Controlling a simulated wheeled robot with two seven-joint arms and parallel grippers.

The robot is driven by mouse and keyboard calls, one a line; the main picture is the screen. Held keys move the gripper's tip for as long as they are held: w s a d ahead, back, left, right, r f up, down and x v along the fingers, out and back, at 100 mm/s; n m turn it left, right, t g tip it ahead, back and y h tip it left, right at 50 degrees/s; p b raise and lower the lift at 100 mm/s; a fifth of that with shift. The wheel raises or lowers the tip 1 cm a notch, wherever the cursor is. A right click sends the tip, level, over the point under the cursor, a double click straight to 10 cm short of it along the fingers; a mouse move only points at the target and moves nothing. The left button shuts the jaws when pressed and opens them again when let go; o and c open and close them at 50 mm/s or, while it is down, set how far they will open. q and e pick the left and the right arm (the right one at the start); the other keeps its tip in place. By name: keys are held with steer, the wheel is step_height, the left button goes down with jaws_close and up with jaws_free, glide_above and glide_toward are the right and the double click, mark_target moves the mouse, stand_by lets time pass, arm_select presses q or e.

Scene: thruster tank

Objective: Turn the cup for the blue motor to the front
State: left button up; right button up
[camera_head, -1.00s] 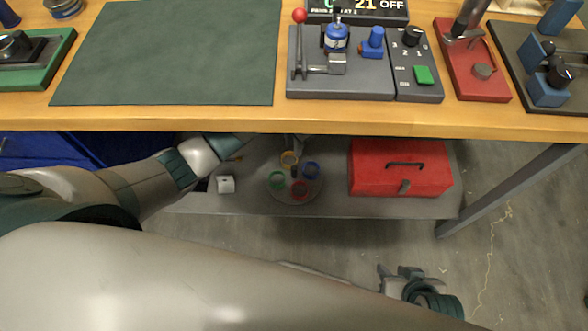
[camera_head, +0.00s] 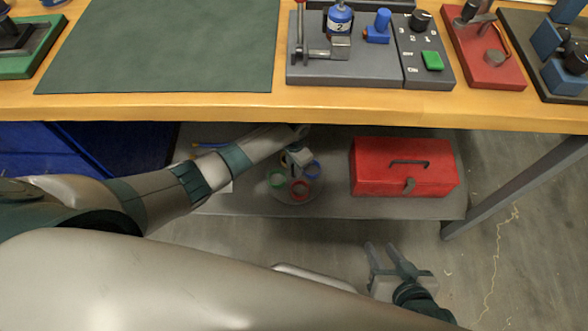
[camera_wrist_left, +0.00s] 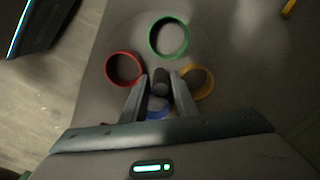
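A round turntable with ring-shaped cups stands on the shelf under the bench. In the head view the green cup (camera_head: 277,178) is left, the red cup (camera_head: 299,190) is nearest the front and the blue cup (camera_head: 313,169) is right. The yellow cup (camera_wrist_left: 197,82) shows in the left wrist view; the blue cup (camera_wrist_left: 157,113) is partly hidden between the fingers there. My left gripper (camera_wrist_left: 160,77) is open, with its fingers either side of the turntable's central post (camera_wrist_left: 160,88); contact is unclear. My right gripper (camera_head: 384,246) is open and empty, low in front of the shelf.
A red toolbox (camera_head: 405,180) stands right of the turntable on the grey shelf (camera_head: 400,209). The wooden bench edge (camera_head: 200,107) overhangs it. A blue motor (camera_head: 340,19) sits in a fixture above. A blue cabinet (camera_head: 90,150) is at left.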

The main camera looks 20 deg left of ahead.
arm_select(q)
steer(key=shift+f, duration=0.45)
jaws_close()
